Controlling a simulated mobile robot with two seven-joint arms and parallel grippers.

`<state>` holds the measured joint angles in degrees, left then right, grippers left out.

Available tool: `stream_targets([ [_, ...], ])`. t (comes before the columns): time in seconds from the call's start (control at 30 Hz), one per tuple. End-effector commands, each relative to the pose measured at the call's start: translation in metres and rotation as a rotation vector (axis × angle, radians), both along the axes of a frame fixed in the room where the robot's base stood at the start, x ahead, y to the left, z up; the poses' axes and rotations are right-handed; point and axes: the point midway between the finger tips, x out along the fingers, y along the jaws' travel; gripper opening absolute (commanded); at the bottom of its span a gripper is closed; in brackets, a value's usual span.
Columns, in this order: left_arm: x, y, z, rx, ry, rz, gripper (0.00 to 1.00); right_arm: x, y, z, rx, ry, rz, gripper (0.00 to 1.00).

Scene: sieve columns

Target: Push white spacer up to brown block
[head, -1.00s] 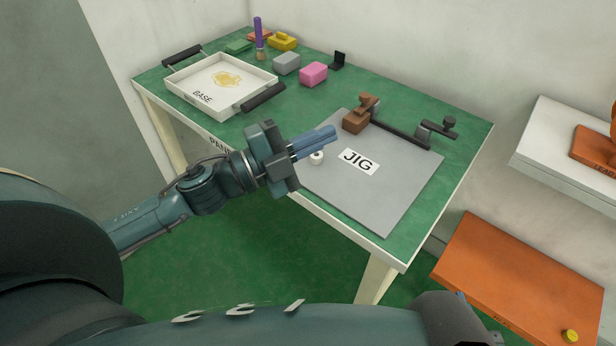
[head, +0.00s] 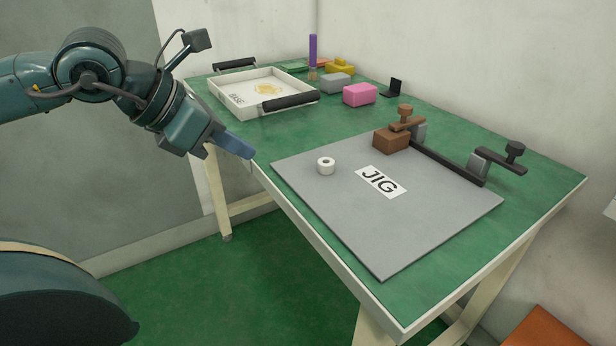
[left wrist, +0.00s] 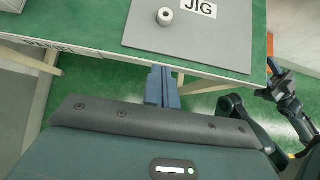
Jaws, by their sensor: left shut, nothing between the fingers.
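The white spacer (head: 326,166), a short ring with a hole in its top, stands upright on the left part of the grey jig plate (head: 420,222). It also shows in the left wrist view (left wrist: 165,16). The brown block (head: 391,140) sits at the plate's back edge under a brown clamp, apart from the spacer, up and to its right. My left gripper (head: 250,153) is shut and empty, left of the spacer near the table's front edge, not touching it. In the left wrist view its blue fingers (left wrist: 162,88) lie together. My right gripper is not seen in the head view.
A black rail (head: 448,164) runs from the brown block to a dark clamp (head: 513,153) on the right. A white BASE tray (head: 222,104), a pink block (head: 360,94) and a grey block (head: 335,83) stand at the back. The plate between spacer and brown block is clear.

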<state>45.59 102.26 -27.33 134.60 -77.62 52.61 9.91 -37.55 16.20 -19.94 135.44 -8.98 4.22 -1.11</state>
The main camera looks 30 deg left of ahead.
Motion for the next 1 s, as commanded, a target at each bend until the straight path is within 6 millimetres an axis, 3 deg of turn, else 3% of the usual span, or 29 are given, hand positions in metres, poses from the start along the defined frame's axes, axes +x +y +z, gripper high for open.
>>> stream_targets([
  [0.27,0.016,-0.011,-0.018,-0.004,0.002,-0.004,0.0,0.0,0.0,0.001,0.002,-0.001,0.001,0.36],
  [0.7,0.064,-0.039,-0.073,-0.006,0.0,-0.004,0.0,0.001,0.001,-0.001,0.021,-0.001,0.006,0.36],
  [1.0,0.09,-0.053,-0.069,-0.003,-0.002,-0.001,0.0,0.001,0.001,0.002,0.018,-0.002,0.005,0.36],
])
